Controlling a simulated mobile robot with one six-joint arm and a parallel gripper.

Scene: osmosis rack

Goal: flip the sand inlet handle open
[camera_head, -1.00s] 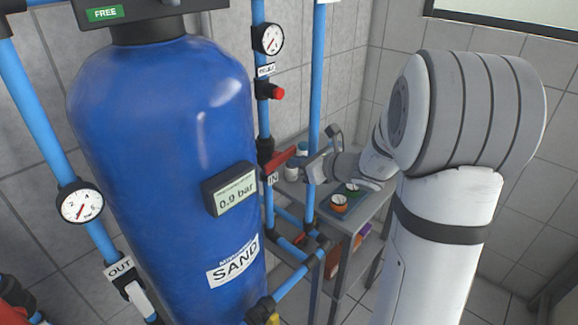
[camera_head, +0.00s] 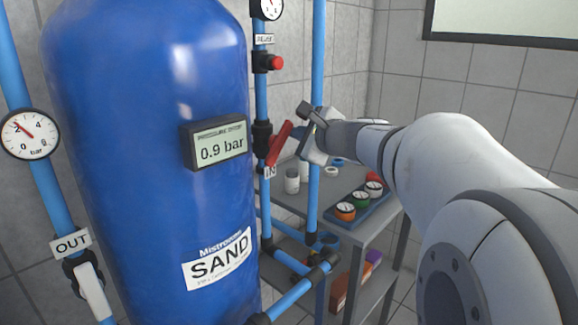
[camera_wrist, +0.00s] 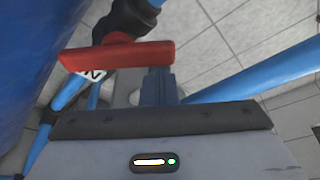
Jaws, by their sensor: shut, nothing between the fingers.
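The sand inlet handle (camera_head: 279,144) is a red lever on a black valve on the blue pipe right of the SAND tank, just above the IN label. It slants up to the right in the head view. In the wrist view the red handle (camera_wrist: 118,54) lies across the picture, nearly level. My gripper (camera_head: 302,132) is just right of the handle, shut and empty. In the wrist view its closed fingers (camera_wrist: 158,82) reach up to the right end of the handle; whether they touch it I cannot tell.
The blue SAND tank (camera_head: 145,130) stands close on the left, with a pressure display (camera_head: 217,145). A vertical blue pipe (camera_head: 317,55) runs behind my gripper.

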